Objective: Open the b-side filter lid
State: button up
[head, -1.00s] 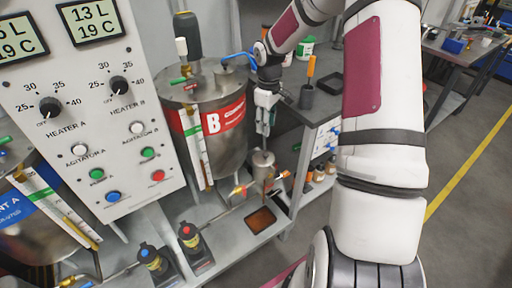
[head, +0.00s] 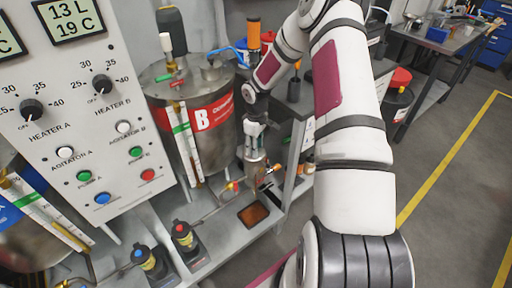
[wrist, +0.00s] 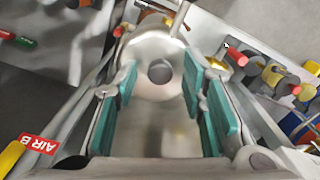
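The b-side filter is a small metal canister (head: 254,176) below the tank marked B, and my gripper largely covers it in the head view. Its round silver lid (wrist: 148,62) with a darker round centre shows in the wrist view. My gripper (head: 255,155) points down just above the filter. In the wrist view, the teal pads of my gripper (wrist: 160,100) are spread apart, with the lid between and slightly beyond them. I see no clear contact with the lid. A thin metal rod (wrist: 180,17) sticks out at the lid's far edge.
Tank B (head: 212,140) stands close left of my gripper. A pipe with red and yellow fittings (head: 233,187) runs beside the filter. A brown tray (head: 253,215) lies below. Red-handled valves (wrist: 237,57) are right of the lid in the wrist view.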

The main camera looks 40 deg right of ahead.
jog(key=shift+f, duration=0.3)
grip_shut()
